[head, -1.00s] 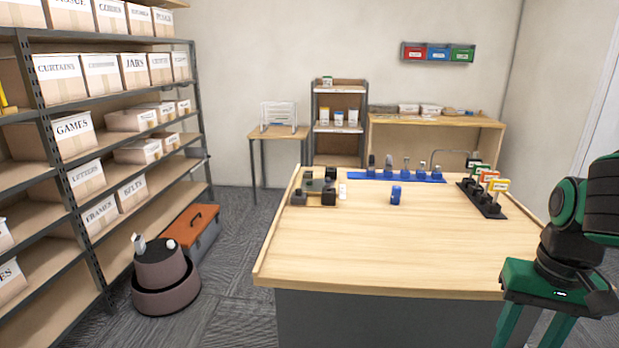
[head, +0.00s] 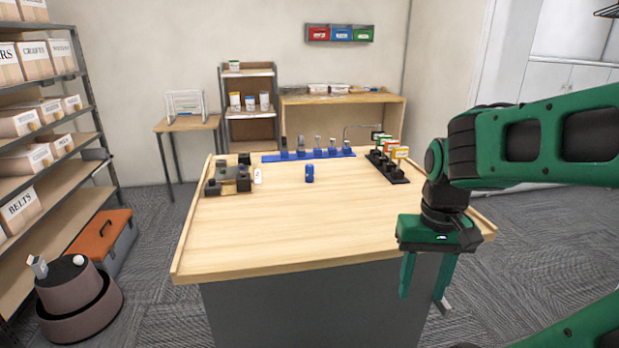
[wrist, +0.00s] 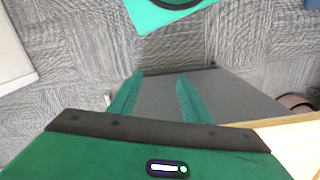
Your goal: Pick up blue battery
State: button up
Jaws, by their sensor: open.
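The blue battery (head: 309,173) stands upright on the wooden workbench (head: 290,225), towards its back middle. My gripper (head: 425,290) is open and empty, pointing down beside the bench's front right edge, well to the right of and nearer than the battery. In the wrist view my two green fingers (wrist: 157,98) are spread apart with nothing between them. The battery does not show in the wrist view.
Behind the battery is a blue rack (head: 305,155) with several upright items. A dark stand (head: 388,170) with coloured tags is right. Dark blocks (head: 230,178) and a white item (head: 258,176) lie left. The bench's front middle is clear.

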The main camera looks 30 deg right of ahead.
aim_at(310, 172)
jog(key=z, duration=2.3)
jog(key=i, duration=0.85)
jog(key=u, duration=1.25)
